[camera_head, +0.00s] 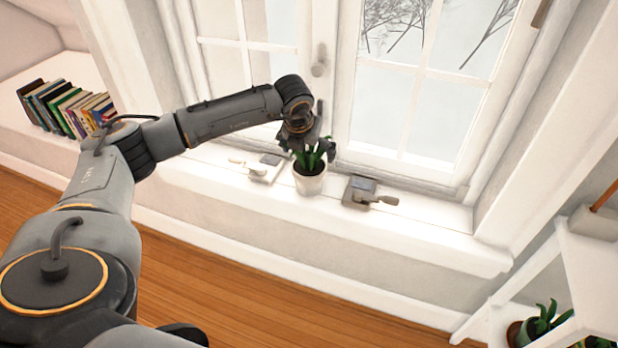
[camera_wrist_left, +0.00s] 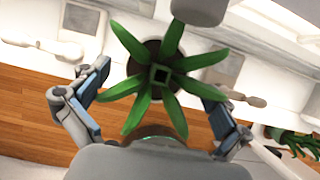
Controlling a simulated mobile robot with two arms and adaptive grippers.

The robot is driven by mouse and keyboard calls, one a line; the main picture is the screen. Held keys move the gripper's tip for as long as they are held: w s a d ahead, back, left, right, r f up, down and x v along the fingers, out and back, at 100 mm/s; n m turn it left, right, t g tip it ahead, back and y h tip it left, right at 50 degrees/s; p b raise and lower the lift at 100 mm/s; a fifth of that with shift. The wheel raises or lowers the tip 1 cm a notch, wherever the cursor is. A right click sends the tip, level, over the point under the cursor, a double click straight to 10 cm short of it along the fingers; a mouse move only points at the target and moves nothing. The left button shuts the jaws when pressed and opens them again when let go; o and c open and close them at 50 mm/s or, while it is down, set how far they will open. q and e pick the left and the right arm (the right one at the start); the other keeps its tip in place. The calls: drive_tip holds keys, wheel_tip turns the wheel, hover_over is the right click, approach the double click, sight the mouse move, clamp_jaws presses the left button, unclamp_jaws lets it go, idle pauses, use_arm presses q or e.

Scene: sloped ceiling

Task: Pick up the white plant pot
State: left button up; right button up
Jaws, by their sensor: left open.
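The white plant pot (camera_head: 310,184) stands upright on the white window sill and holds a green leafy plant (camera_head: 312,160). My left gripper (camera_head: 306,143) is above the pot, around the top of the plant. In the left wrist view the plant (camera_wrist_left: 162,76) spreads below the open gripper (camera_wrist_left: 155,108), with one finger on either side of the leaves. Some leaves overlap the fingers. The pot's walls are mostly hidden there under the leaves; dark soil shows between them. My right gripper is not in view.
A small handled fitting (camera_head: 264,168) lies left of the pot, and a dark one (camera_head: 366,191) lies close on its right. The window (camera_head: 400,110) rises behind. Books (camera_head: 66,108) stand at the far left. A white shelf (camera_head: 590,265) with a potted plant (camera_head: 540,325) is at right.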

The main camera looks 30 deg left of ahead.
sight(309, 169)
use_arm(q)
drive_tip(key=x, duration=0.5)
drive_tip(key=shift+w+f+b, duration=0.15)
drive_tip(key=shift+f+b, duration=0.15)
drive_tip(key=shift+r, duration=0.1)
drive_tip(key=c, duration=1.5)
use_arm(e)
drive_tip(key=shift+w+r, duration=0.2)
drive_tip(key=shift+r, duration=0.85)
